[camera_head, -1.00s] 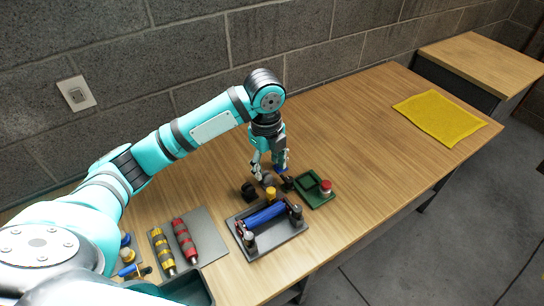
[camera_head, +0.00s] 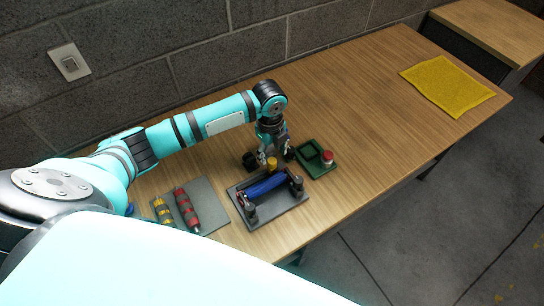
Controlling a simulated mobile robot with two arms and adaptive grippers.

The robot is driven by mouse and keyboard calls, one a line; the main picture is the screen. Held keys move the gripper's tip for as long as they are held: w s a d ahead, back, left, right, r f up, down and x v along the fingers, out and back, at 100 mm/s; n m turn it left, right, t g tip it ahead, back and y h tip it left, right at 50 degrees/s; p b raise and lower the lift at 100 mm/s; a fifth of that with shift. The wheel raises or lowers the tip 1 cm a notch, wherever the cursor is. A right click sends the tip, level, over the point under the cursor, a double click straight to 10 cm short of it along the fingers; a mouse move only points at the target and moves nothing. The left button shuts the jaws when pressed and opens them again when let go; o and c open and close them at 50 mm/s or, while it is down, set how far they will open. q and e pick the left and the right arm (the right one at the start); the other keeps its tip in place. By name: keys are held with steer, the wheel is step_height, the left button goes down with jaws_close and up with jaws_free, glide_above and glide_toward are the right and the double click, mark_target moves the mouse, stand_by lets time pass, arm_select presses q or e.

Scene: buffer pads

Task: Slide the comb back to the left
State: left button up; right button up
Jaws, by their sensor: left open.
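A dark grey tray (camera_head: 284,211) on the wooden table holds a blue cylinder (camera_head: 266,186) lying between dark posts. A yellow knob (camera_head: 271,164) stands at its back edge, with a dark round part (camera_head: 249,160) to the left of it. I cannot make out a comb clearly; the small parts behind the tray are partly hidden by my gripper. My left gripper (camera_head: 273,154) points down at the tray's back edge, just behind the yellow knob, and is open. Whether it touches anything there cannot be told. My right gripper is not in view.
A green tray (camera_head: 318,171) with a red button (camera_head: 327,156) stands right of the grey tray. A grey mat (camera_head: 211,212) on the left bears a yellow-black and a red-black roller. A yellow cloth (camera_head: 446,86) lies far right. The table between is clear.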

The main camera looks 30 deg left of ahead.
mark_target(272, 160)
arm_select(q)
step_height(272, 160, down, 4)
steer(key=shift+f, duration=0.15)
steer(key=shift+c, duration=0.3)
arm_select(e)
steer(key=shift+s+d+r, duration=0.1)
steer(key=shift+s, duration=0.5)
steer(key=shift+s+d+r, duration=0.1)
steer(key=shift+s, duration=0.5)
arm_select(q)
steer(key=shift+c, duration=1.2)
jaws_close()
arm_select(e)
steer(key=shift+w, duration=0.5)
